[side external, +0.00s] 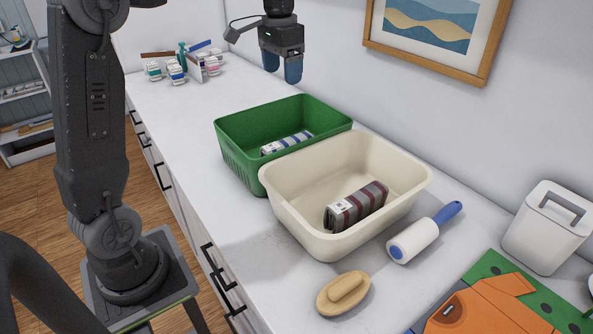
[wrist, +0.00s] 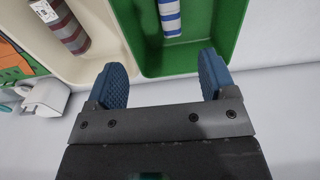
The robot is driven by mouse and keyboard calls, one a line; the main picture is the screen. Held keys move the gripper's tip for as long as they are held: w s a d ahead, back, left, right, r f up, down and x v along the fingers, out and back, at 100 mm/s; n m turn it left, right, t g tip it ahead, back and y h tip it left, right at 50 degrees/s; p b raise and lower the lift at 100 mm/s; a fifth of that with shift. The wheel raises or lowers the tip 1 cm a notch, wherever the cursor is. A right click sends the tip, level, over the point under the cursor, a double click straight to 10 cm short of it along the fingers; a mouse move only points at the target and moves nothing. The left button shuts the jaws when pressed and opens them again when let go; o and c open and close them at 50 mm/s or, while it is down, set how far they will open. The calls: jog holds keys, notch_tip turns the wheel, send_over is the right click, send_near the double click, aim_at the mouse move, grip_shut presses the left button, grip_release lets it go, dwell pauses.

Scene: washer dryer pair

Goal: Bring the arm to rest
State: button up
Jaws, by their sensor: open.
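My gripper (side external: 284,72) hangs in the air above the back of the counter, beyond and above the green basket (side external: 237,151). In the wrist view my gripper (wrist: 160,82) has its two blue fingers spread wide with nothing between them. The green basket holds a rolled blue-and-white striped cloth (side external: 287,142), which also shows in the wrist view (wrist: 170,17). The cream tub (side external: 300,226) beside it holds a rolled brown-and-grey striped cloth (side external: 357,207). My fingers touch neither container.
Several small jars (side external: 176,72) stand at the far left. A framed picture (side external: 438,32) hangs on the wall behind.

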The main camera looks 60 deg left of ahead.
jog(key=s+d+f+t, duration=0.2)
jog(key=s+d+f, duration=0.1)
jog(key=s+d, duration=0.4)
jog(key=s+d+f+t, duration=0.2)
jog(key=s+d, duration=0.6)
jog(key=s, duration=0.6)
jog(key=shift+d+f+t, duration=0.15)
jog(key=shift+f+t, duration=0.25)
jog(key=shift+t, duration=0.2)
